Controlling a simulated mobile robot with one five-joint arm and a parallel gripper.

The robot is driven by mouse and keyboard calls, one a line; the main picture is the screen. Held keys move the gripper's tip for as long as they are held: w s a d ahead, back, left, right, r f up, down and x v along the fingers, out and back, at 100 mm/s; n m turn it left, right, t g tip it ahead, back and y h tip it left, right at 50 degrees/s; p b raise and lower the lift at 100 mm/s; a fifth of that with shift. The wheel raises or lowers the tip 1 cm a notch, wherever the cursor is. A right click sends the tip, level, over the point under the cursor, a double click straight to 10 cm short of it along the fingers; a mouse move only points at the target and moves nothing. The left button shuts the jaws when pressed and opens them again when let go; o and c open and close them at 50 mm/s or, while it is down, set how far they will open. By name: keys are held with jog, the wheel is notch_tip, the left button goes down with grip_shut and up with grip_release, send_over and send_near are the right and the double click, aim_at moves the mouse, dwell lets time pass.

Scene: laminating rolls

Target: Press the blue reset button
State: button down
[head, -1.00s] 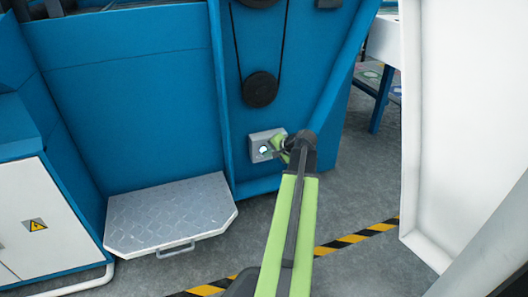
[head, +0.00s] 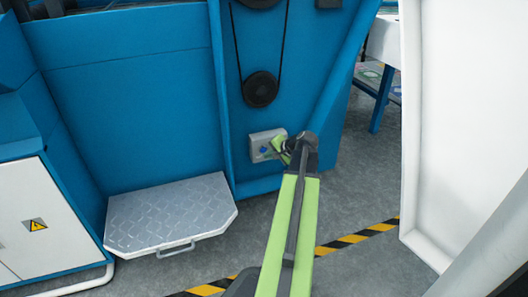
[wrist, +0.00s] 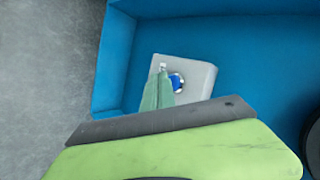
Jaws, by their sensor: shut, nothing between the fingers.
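The blue reset button (head: 264,150) is a small round button on a light grey box (head: 256,139) fixed low on the blue machine panel. It also shows in the wrist view (wrist: 177,82), just right of the fingertips, partly covered by them. My green gripper (head: 275,147) is at the right side of the box in the head view. In the wrist view its fingers (wrist: 161,75) are together, empty, and lie over the box beside the button. I cannot tell whether the tips touch the box or the button.
A black pulley with a belt (head: 260,89) is above the box. A metal tread-plate step (head: 172,214) stands at the lower left, by a white cabinet (head: 40,225) with a warning sign. A large white panel (head: 460,110) closes off the right. Grey floor with a striped line (head: 358,238) is between.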

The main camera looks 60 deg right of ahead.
jog(key=shift+s+a, duration=0.1)
jog(key=shift+s, duration=0.05)
jog(key=s+a, duration=0.1)
jog(key=s, duration=0.1)
jog(key=s+a, duration=0.2)
dwell(0.5)
dwell(0.6)
